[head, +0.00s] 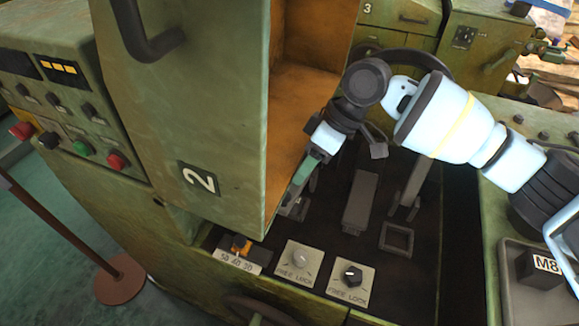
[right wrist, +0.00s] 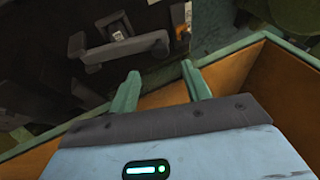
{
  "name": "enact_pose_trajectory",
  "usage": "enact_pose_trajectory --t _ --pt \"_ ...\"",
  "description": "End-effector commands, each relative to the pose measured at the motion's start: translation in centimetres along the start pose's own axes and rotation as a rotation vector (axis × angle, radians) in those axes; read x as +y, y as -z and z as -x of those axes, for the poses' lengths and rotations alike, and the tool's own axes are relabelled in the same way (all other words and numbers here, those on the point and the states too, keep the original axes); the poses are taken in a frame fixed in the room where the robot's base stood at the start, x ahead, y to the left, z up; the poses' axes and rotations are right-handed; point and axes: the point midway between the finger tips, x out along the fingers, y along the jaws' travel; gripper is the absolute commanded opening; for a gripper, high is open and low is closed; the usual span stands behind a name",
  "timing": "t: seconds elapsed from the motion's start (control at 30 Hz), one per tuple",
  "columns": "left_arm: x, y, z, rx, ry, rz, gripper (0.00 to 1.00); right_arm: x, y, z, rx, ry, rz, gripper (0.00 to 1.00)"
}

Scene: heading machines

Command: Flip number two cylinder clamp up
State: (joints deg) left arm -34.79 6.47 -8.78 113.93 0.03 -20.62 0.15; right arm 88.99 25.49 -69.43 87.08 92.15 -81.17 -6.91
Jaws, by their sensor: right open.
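A green machine housing marked 2 (head: 198,180) stands in the middle of the head view, with an orange-brown inner side (head: 300,95). Grey clamp-like parts sit in the dark well beside it: a long bar (head: 360,202) and a square frame (head: 396,238). I cannot tell for sure which is the number two cylinder clamp. My right gripper (head: 301,180) is beside the housing's lower right edge. In the right wrist view its green fingers (right wrist: 160,86) are apart with nothing visible between them; a grey bracket (right wrist: 118,42) lies beyond them. My left gripper is out of view.
Two knob plates (head: 300,259) (head: 351,275) and an orange-topped switch (head: 240,245) line the well's front. The housing's green rim (right wrist: 235,58) runs close behind my fingers.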

Motion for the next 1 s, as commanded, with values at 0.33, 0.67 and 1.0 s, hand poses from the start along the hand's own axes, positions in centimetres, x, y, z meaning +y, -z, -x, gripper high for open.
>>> enact_pose_trajectory --t 0.33,0.67,1.0 --pt "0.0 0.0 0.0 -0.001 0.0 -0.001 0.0 0.0 0.0 -0.6 0.0 0.001 0.0 0.48" --pt "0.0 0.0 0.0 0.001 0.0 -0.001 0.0 0.0 -0.1 -5.2 -0.001 0.001 -0.001 0.48" --pt "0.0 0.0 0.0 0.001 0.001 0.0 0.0 0.0 0.0 -7.8 0.001 -0.001 -0.001 0.48"
